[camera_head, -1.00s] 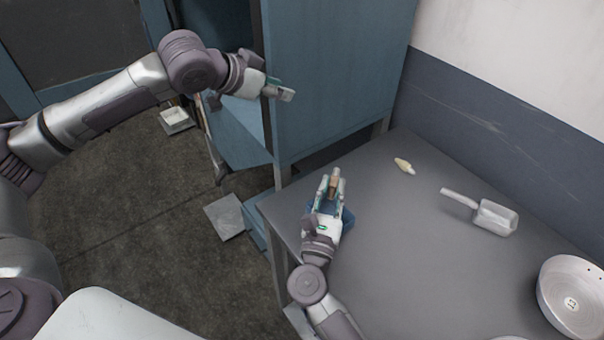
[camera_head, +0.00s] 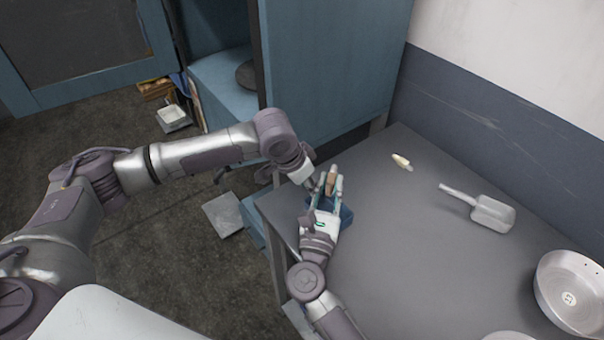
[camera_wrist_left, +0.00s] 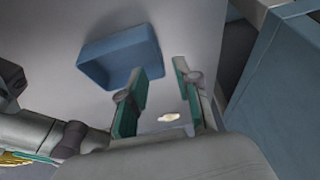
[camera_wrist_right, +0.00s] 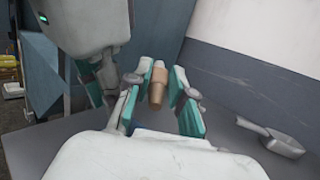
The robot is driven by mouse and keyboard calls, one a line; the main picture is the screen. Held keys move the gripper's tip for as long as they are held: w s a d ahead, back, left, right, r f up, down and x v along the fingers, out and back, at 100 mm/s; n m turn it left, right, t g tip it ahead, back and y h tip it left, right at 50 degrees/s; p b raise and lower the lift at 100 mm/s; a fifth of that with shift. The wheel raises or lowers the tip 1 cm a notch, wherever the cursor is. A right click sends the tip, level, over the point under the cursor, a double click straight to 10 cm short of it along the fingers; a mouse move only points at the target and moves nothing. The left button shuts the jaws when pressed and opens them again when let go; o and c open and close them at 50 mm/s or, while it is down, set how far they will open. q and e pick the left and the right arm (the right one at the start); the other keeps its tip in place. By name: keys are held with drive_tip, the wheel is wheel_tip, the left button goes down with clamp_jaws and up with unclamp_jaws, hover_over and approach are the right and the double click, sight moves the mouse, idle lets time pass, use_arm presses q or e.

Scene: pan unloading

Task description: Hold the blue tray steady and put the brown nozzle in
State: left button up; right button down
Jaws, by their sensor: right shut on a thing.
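The brown nozzle (camera_head: 331,181) is between the fingertips of my right gripper (camera_head: 328,189), which is shut on it above the table corner. It also shows in the right wrist view (camera_wrist_right: 157,88). The blue tray (camera_head: 346,214) lies on the table under my right gripper, which partly hides it in the head view. Its open inside shows in the left wrist view (camera_wrist_left: 120,56). My left gripper (camera_wrist_left: 160,98) is open and empty, its fingers apart near the tray's edge and not around it. In the right wrist view the left gripper's body is close beside my right gripper.
A cream piping tip (camera_head: 402,161) lies on the grey table (camera_head: 400,240). A metal scoop (camera_head: 487,211) and a round pan (camera_head: 574,292) lie at the right. A blue cabinet (camera_head: 335,70) stands behind the table's left corner. The table's middle is clear.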

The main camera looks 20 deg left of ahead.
use_arm(q)
drive_tip(key=shift+x, duration=3.1)
clamp_jaws()
use_arm(e)
drive_tip(key=shift+w, duration=0.1)
use_arm(q)
drive_tip(key=shift+r, duration=0.1)
use_arm(e)
drive_tip(key=shift+w, duration=0.4)
use_arm(q)
drive_tip(key=shift+d, duration=0.1)
use_arm(e)
drive_tip(key=w+d+f+n+g+y, duration=0.1)
drive_tip(key=w+n+g+y, duration=0.1)
drive_tip(key=w+n+y, duration=0.4)
use_arm(q)
drive_tip(key=shift+w, duration=0.1)
use_arm(e)
drive_tip(key=s+f+n+g+y, duration=0.1)
drive_tip(key=s+f+g+y, duration=0.1)
drive_tip(key=s+y, duration=0.4)
drive_tip(key=shift+s+d+n+g, duration=0.2)
drive_tip(key=shift+n+g, duration=0.2)
drive_tip(key=shift+g, duration=0.5)
